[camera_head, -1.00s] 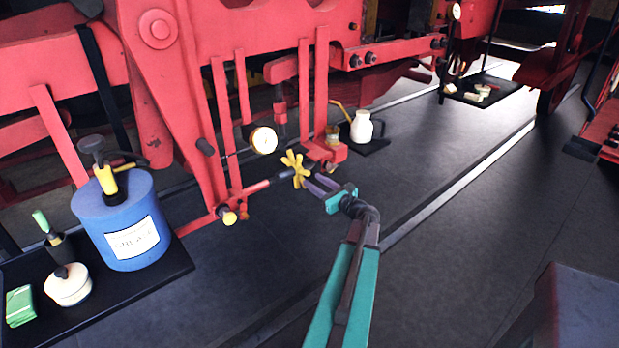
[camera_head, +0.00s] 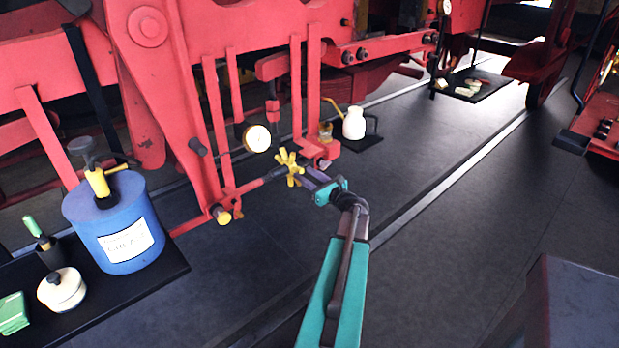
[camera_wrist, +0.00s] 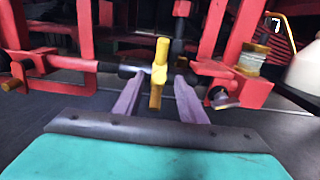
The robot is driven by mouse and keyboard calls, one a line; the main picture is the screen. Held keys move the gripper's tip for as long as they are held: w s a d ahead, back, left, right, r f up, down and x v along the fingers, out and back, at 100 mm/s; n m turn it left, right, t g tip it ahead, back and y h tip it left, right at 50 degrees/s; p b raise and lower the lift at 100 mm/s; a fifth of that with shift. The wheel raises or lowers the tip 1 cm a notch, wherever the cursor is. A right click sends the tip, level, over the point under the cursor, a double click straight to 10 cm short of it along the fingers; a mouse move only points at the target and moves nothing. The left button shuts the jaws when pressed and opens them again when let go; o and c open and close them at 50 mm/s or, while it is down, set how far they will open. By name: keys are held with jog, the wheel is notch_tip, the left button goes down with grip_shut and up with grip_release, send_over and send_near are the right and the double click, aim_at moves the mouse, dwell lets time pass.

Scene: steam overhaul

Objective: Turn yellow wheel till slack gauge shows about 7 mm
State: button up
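The yellow wheel (camera_head: 290,167) is a small spoked handwheel on the end of a rod under the red frame. In the wrist view the wheel (camera_wrist: 158,73) stands between and just beyond my two purple fingers. My gripper (camera_head: 303,175) is open, its fingertips close to the wheel; I cannot tell whether either touches it. It also shows in the wrist view (camera_wrist: 155,85) with a wide gap between the fingers. A round white-faced gauge (camera_head: 257,138) hangs just left of and above the wheel; its reading is too small to make out.
A blue grease drum (camera_head: 118,225), a cream pot (camera_head: 62,290) and a green cloth (camera_head: 13,313) are on a black tray at the left. A white oil can (camera_head: 354,124) stands behind my gripper. Red frame bars surround the wheel.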

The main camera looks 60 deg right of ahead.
aim_at(300, 171)
jog(key=shift+x, duration=1.95)
grip_shut()
jog(key=shift+f, duration=0.1)
jog(key=shift+s+a+f+b, duration=0.15)
jog(key=shift+f+b, duration=0.7)
jog(key=shift+f, duration=0.8)
